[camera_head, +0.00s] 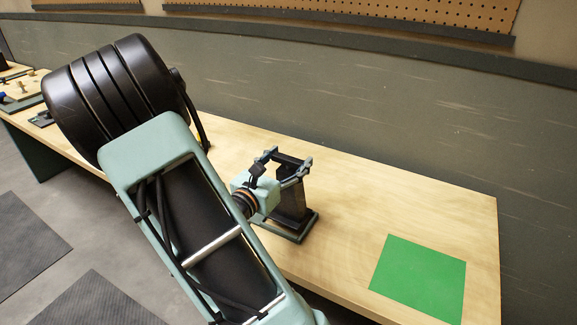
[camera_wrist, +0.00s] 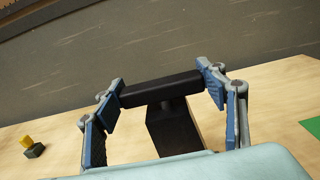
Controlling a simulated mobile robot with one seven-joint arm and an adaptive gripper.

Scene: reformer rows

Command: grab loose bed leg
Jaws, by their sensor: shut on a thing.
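The loose bed leg appears to be the black piece with a level crossbar (camera_wrist: 160,90) in the wrist view. A short neck joins the bar to a dark block (camera_wrist: 172,130) below it. In the head view the dark upright block (camera_head: 291,203) stands on a flat grey-green base (camera_head: 286,232) on the bench. My gripper (camera_head: 286,163) is at its top, with one finger at each end of the crossbar. It is shut on the bar. My wrist housing hides the lower part of the block in the wrist view.
The wooden bench (camera_head: 350,195) runs along a grey wall (camera_head: 400,110). A green square (camera_head: 420,278) lies flat to the right, with bare bench between. A small yellow-topped dark piece (camera_wrist: 33,147) stands at the left in the wrist view.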

